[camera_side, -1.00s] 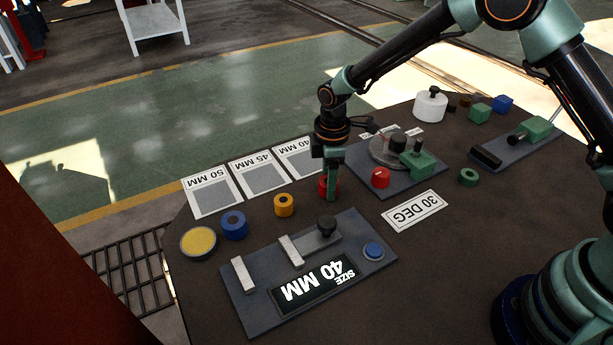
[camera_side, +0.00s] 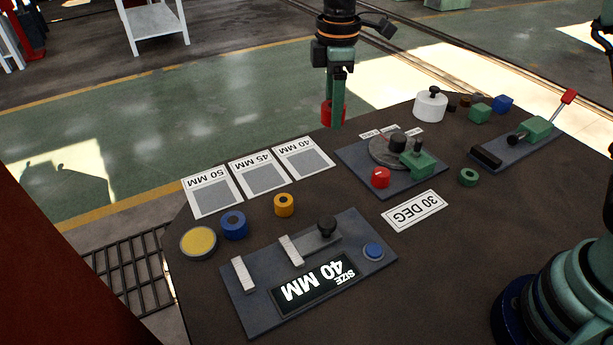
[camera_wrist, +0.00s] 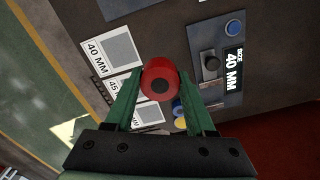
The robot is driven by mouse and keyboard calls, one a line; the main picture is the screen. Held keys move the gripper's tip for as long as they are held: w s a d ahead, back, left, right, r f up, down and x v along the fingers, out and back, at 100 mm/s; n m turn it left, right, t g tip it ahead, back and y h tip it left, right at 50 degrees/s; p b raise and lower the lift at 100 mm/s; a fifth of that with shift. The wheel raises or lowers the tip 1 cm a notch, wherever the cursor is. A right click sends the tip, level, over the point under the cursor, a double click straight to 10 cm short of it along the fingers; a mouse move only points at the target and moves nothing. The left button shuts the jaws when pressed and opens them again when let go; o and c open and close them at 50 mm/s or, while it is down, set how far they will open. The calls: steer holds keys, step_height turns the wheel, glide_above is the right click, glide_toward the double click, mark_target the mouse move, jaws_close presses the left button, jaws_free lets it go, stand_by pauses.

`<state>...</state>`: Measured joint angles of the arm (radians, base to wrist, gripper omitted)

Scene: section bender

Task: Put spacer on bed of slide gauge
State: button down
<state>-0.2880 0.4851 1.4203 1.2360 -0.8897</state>
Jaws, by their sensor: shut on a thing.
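My gripper (camera_side: 334,112) is shut on a red spacer (camera_side: 327,112), a short cylinder with a dark centre hole. It is raised well above the table, over the 40 MM card in the side view. In the wrist view the red spacer (camera_wrist: 160,82) sits between the green fingers. The slide gauge (camera_side: 310,270) lies at the front of the table, with two pale jaws, a black knob, a blue button and a display reading "SIZE 40 MM". The bed between the jaws (camera_side: 265,258) looks empty. The gauge also shows in the wrist view (camera_wrist: 217,55).
A blue spacer (camera_side: 234,225) and an orange spacer (camera_side: 284,204) stand behind the gauge, with a yellow disc (camera_side: 198,242) at left. Cards (camera_side: 258,172) for 50, 45 and 40 MM lie behind. A bender (camera_side: 395,160) with a red button stands right of them.

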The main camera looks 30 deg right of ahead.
steer(key=shift+a+r, duration=0.2)
steer(key=shift+r, duration=0.25)
steer(key=s+a+r, duration=0.1)
steer(key=s+a, duration=0.3)
steer(key=a, duration=0.6)
glide_above(268, 265)
step_height(268, 265, down, 15)
steer(key=shift+r, duration=0.2)
steer(key=shift+f, duration=2.4)
steer(key=shift+f, duration=0.1)
steer(key=shift+c, duration=1.2)
jaws_free()
